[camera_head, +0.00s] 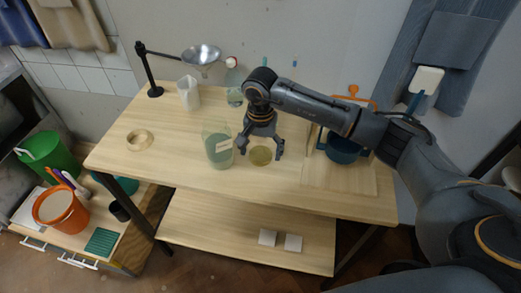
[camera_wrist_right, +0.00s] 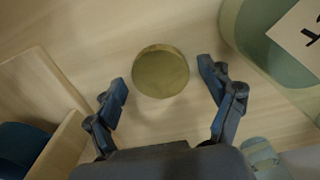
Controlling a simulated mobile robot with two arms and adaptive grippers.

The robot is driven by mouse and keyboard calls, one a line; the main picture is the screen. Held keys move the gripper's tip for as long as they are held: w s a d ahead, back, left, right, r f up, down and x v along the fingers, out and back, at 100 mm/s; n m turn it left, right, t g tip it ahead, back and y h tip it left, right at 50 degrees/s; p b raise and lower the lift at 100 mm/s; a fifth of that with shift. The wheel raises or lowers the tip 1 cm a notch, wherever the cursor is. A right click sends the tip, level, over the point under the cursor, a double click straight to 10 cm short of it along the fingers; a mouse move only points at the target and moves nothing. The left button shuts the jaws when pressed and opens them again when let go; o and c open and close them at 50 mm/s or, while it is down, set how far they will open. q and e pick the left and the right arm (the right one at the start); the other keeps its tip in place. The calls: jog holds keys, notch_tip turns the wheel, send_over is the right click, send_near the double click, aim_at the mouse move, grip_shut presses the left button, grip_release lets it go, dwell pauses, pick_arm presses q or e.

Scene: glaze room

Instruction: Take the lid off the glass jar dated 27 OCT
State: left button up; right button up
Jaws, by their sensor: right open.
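A glass jar (camera_head: 218,150) with green content and a pale label stands upright on the wooden table, with no lid visible on its top. The label is too small to read in the head view; only part of a dark mark shows on the label (camera_wrist_right: 300,38) in the right wrist view. A round olive-brass lid (camera_head: 261,156) lies flat on the table, just right of the jar. It also shows in the right wrist view (camera_wrist_right: 160,72). My right gripper (camera_head: 260,150) is open and empty over the lid, fingers apart on either side. My left gripper is not in view.
A blue pot (camera_head: 342,150) stands at the right by a wooden board. A white pitcher (camera_head: 188,93), a clear bottle (camera_head: 234,88) and a metal funnel on a stand (camera_head: 201,56) are at the back. A tape ring (camera_head: 139,139) lies left. The front table strip is clear.

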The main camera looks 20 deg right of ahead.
aim_at(261, 154)
jog(key=shift+r, duration=0.45)
notch_tip(261, 154, up, 11)
jog(key=b, duration=0.2)
jog(key=shift+r+b, duration=0.15)
jog(key=shift+b, duration=0.25)
